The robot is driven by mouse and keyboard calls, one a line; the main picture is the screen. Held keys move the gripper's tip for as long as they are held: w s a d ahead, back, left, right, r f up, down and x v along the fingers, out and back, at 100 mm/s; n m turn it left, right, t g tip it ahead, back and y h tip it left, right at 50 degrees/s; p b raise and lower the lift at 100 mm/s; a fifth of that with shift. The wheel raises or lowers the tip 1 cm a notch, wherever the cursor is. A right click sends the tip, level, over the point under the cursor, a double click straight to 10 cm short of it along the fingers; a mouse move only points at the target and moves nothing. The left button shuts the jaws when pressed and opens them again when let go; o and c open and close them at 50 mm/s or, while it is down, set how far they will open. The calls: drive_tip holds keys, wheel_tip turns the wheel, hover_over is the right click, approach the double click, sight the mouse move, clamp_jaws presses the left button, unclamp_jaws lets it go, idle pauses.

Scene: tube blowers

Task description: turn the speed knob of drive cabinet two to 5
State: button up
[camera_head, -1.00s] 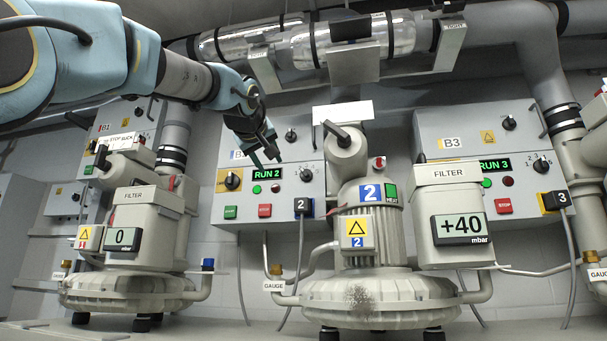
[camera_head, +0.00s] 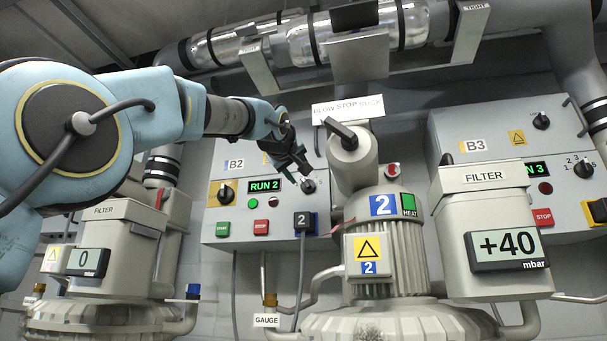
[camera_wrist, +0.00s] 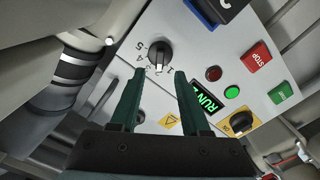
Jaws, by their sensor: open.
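Drive cabinet two (camera_head: 240,209), labelled B2, is a grey wall box with a lit green RUN 2 display (camera_head: 265,185). Its speed knob (camera_head: 309,186) is a small black dial at the upper right of the panel. In the wrist view the speed knob (camera_wrist: 160,53) sits inside a printed number scale; 4 and 5 are legible, but the pointer's exact setting is not clear. My gripper (camera_head: 304,166) is in front of the panel's upper right. In the wrist view my gripper (camera_wrist: 159,74) is open and empty, its dark green fingertips just short of the knob and apart from it.
Blower two's grey motor (camera_head: 400,240) and pipe head (camera_head: 350,165) stand close to the right of the panel. A black plug (camera_head: 305,222) with a cable is below the knob. Green START (camera_head: 223,229) and red STOP (camera_head: 261,228) buttons sit lower left. A black selector (camera_head: 226,193) is at left.

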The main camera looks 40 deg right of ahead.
sight(305, 182)
drive_tip(key=p+x, duration=0.2)
drive_tip(key=x, duration=0.3)
clamp_jaws()
idle(0.3)
